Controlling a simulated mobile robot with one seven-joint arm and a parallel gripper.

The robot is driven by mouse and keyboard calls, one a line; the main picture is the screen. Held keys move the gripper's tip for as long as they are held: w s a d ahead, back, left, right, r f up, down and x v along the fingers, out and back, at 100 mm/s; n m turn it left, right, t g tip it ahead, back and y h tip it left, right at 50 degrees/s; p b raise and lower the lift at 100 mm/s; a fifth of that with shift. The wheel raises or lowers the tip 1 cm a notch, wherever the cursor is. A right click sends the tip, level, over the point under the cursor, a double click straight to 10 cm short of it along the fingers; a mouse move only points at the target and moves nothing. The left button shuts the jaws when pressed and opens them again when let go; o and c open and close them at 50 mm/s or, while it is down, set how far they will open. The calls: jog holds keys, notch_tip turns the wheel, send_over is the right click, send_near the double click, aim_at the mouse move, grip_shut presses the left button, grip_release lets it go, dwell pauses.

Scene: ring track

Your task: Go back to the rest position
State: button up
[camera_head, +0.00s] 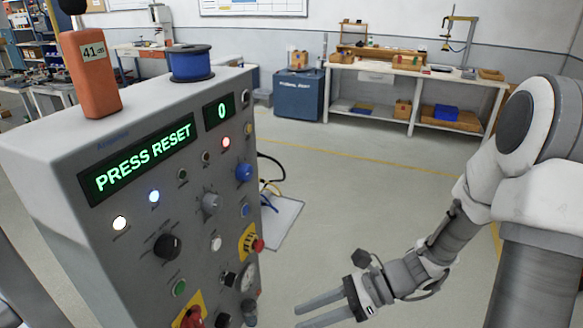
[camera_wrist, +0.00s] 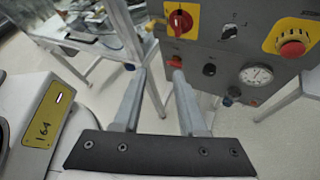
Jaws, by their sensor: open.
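My gripper (camera_head: 318,312) is at the bottom of the head view, to the right of a grey control panel (camera_head: 60,160). Its two fingers are apart with nothing between them. In the wrist view my gripper (camera_wrist: 155,75) points towards the lower part of the panel (camera_wrist: 215,60), where a red rotary switch (camera_wrist: 180,21), a dial gauge (camera_wrist: 256,75) and a red push button (camera_wrist: 292,47) show. I cannot tell the exact gap between the fingertips and the panel. The panel display (camera_head: 140,160) reads "PRESS RESET" and a smaller display (camera_head: 220,112) reads "0".
An orange block (camera_head: 92,75) and a blue spool (camera_head: 191,63) sit on the panel's top. Cables and a pale plate (camera_head: 280,220) lie on the floor beside it. A workbench (camera_head: 420,72) and a blue cabinet (camera_head: 299,95) stand at the back. The floor between is clear.

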jog(key=s+d+r+n+t+h, duration=0.3)
jog(key=d+r+n+h, duration=0.2)
jog(key=r+n, duration=0.4)
jog(key=s+d+r+n+t+h, duration=0.3)
jog(key=d+r+n+t+h, duration=0.1)
jog(key=r+n+h, duration=0.3)
notch_tip(320, 180, up, 2)
jog(key=d+n, duration=0.1)
jog(key=n, duration=0.2)
jog(key=shift+s+d+n+h, duration=0.15)
jog(key=shift+d+n+h, duration=0.05)
jog(key=shift+n+h, duration=0.2)
